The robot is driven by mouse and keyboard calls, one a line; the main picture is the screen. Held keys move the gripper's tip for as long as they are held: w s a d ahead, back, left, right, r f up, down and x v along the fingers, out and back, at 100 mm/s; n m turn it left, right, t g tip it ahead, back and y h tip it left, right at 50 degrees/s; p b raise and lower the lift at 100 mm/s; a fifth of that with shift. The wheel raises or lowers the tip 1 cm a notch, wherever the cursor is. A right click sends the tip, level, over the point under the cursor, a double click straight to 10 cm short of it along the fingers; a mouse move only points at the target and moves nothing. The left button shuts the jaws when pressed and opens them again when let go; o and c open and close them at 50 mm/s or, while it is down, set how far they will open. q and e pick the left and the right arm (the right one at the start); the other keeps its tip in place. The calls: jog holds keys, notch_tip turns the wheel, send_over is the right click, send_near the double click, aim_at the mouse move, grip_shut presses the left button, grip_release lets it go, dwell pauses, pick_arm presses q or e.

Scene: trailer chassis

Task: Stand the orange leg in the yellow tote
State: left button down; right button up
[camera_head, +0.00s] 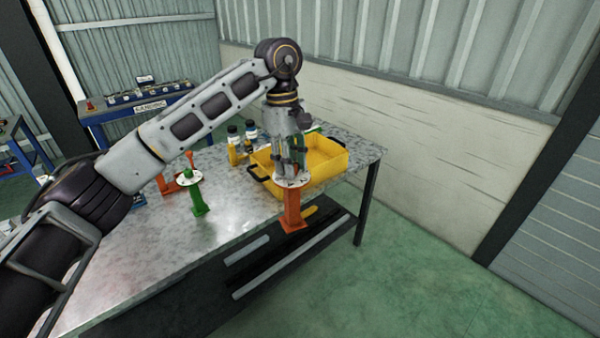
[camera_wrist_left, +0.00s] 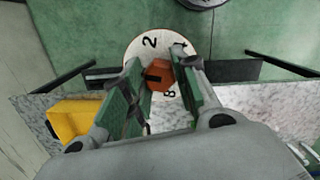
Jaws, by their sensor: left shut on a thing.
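The orange leg (camera_head: 292,210) hangs upright below my left gripper (camera_head: 290,168), with a white numbered disc (camera_head: 305,181) around its upper part. My left gripper is shut on the leg's top, which shows between the fingers in the left wrist view (camera_wrist_left: 160,76). The leg is at the table's front edge, and its lower end shows in front of the lower shelf. The yellow tote (camera_head: 330,158) stands on the table just behind the leg, partly hidden by the gripper. It also shows at the left in the left wrist view (camera_wrist_left: 75,118). My right gripper is not seen.
A green leg (camera_head: 198,202) with a white disc stands on the metal table (camera_head: 165,235), left of the tote. Another orange piece (camera_head: 165,186) is farther left. Bottles (camera_head: 233,147) stand beside the tote. A blue bench (camera_head: 140,108) is at the back.

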pick_arm(q)
jog(key=n, duration=0.4)
jog(key=shift+s+a+n, duration=0.15)
jog(key=shift+a+n, duration=0.1)
jog(key=shift+n, duration=0.05)
jog(key=n, duration=0.3)
jog(key=n+t, duration=0.1)
jog(key=n, duration=0.1)
jog(key=shift+s+a, duration=0.1)
jog(key=shift+a, duration=0.15)
jog(key=n, duration=0.4)
jog(key=shift+s+a, duration=0.1)
jog(key=shift+a, duration=0.1)
jog(key=n, duration=0.3)
jog(key=shift+s+a+n+t, duration=0.1)
jog(key=shift+a+n+t, duration=0.05)
jog(key=shift+n+t, duration=0.2)
jog(key=shift+n, duration=0.55)
